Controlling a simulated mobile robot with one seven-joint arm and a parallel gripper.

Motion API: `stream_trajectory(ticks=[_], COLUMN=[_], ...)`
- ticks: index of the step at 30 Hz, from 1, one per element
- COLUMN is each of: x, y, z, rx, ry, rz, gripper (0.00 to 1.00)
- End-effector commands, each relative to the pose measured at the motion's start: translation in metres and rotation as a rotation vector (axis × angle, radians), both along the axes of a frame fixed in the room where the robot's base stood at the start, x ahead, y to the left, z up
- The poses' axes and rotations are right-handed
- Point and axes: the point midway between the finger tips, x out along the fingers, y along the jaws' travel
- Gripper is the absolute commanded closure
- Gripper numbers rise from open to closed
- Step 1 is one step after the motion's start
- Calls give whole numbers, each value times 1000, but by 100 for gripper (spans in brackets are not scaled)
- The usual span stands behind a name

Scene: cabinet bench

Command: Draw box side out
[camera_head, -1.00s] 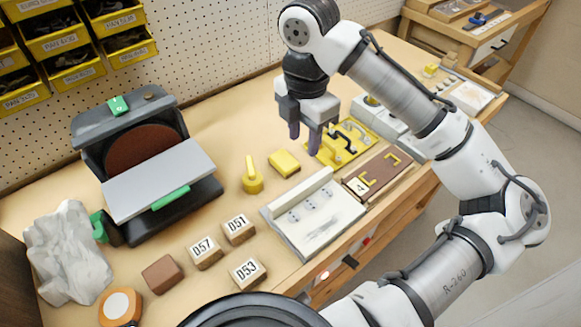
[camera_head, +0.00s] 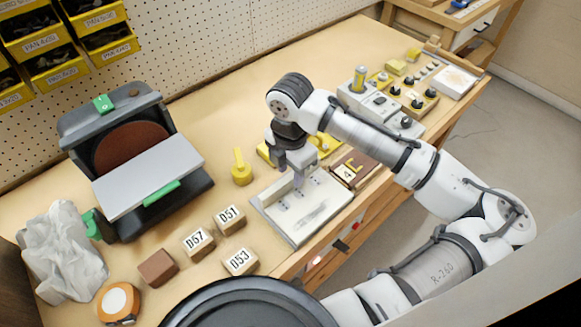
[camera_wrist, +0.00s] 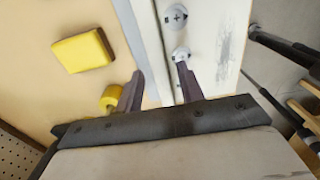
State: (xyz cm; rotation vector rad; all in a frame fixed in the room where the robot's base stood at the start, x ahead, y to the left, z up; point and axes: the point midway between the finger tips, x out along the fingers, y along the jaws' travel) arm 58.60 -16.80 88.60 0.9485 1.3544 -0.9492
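The box side, a pale upright strip, runs along the back edge of a light grey board (camera_head: 308,214) on the bench. In the head view my gripper (camera_head: 297,182) points down at this strip and hides part of it. In the wrist view my two dark fingers (camera_wrist: 160,75) stand apart, one on each side of the pale strip (camera_wrist: 149,40). Round metal screw heads (camera_wrist: 180,53) show on the board by the right finger. I cannot tell whether the fingers touch the strip.
A yellow knob (camera_head: 241,168) and a yellow block (camera_wrist: 82,52) lie behind the board. A brown plate with yellow brackets (camera_head: 352,168) is to its right. Wooden blocks (camera_head: 240,262) and a disc sander (camera_head: 148,165) are left. The bench's front edge is close.

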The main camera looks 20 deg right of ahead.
Motion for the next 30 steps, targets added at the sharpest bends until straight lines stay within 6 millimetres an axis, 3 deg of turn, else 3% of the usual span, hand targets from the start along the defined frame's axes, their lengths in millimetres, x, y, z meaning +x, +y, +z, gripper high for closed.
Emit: stream_trajectory(ticks=[6,15,23,30], x=[0,0,1,22], y=[0,0,0,8], z=[0,0,0,1], rx=[0,0,0,4], ry=[0,0,0,-4], rz=[0,0,0,1], gripper=[62,100,100,100])
